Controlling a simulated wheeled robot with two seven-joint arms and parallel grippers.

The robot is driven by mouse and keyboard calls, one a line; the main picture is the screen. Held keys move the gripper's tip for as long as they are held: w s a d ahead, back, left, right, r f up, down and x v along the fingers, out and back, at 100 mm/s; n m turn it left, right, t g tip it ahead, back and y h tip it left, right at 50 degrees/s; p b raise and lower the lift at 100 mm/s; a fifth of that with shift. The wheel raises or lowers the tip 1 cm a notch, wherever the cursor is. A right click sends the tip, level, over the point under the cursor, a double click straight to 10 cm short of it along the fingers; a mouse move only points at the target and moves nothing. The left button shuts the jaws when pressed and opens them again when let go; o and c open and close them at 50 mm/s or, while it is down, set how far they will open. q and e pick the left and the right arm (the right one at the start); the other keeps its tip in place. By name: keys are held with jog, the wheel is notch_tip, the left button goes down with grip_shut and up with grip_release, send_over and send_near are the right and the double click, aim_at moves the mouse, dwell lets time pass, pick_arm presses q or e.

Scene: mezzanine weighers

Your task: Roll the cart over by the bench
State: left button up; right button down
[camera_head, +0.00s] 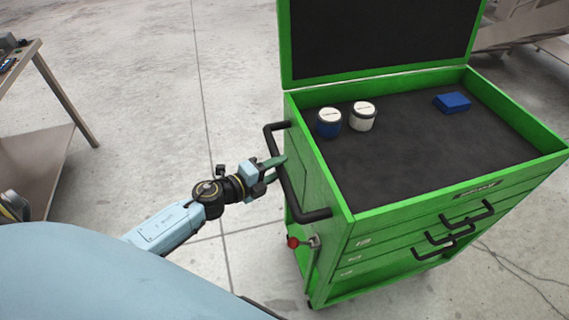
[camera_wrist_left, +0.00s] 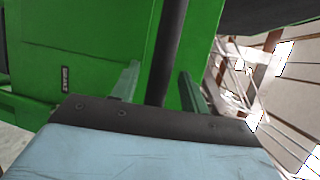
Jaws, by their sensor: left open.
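The cart is a green tool cart (camera_head: 318,170) with its lid raised, standing right of centre in the head view. A black bar handle (camera_head: 288,180) is fixed to its left side. My left gripper (camera_head: 275,168) is at this handle, with its fingers open. In the left wrist view the handle bar (camera_wrist_left: 167,50) runs between the two spread fingers (camera_wrist_left: 158,88), close to the cart's green side (camera_wrist_left: 100,40). I cannot tell whether the fingers touch the bar. The bench (camera_head: 38,70) shows partly at the left edge. My right gripper is not in view.
Bare concrete floor (camera_head: 225,70) lies between bench and cart.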

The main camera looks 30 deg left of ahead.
pick_arm(q)
jog(key=x, duration=0.3)
jog(key=shift+w+d, duration=0.1)
grip_shut()
dwell(0.4)
